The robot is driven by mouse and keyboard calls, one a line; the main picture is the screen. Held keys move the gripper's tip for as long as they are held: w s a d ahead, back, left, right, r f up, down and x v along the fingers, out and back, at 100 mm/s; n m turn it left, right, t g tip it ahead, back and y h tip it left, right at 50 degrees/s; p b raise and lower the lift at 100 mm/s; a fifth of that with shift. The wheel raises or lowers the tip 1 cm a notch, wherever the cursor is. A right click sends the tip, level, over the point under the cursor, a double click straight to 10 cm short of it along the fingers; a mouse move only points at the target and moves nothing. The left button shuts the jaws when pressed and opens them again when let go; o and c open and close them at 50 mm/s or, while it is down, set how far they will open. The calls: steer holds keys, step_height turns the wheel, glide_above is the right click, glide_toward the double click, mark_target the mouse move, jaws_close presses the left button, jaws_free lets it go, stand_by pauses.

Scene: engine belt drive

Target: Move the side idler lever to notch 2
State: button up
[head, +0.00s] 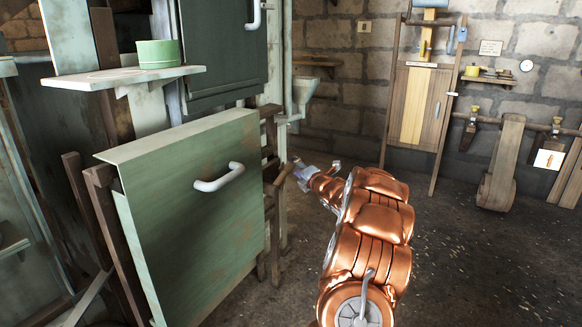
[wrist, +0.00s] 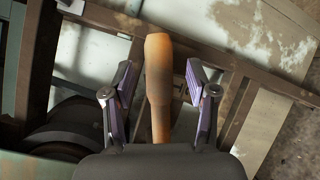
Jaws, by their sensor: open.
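A wooden handle (wrist: 158,90), which looks like the side idler lever, stands in the middle of the wrist view. My gripper (wrist: 159,76) is open, with one purple-padded finger on each side of the handle and a gap on both sides. In the head view the handle (head: 284,173) juts from the right side of the machine's frame, and my gripper (head: 298,167) is at it. The lever's notches cannot be made out in either view.
A green panel (head: 190,215) with a white grab handle (head: 219,178) covers the machine's front, left of my arm. A shelf (head: 120,76) holds a green tin (head: 158,54). A dark drum (wrist: 75,125) lies left of the lever. Floor to the right is open.

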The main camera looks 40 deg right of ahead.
steer(key=shift+x, duration=1.75)
jaws_close()
steer(key=shift+a, duration=0.1)
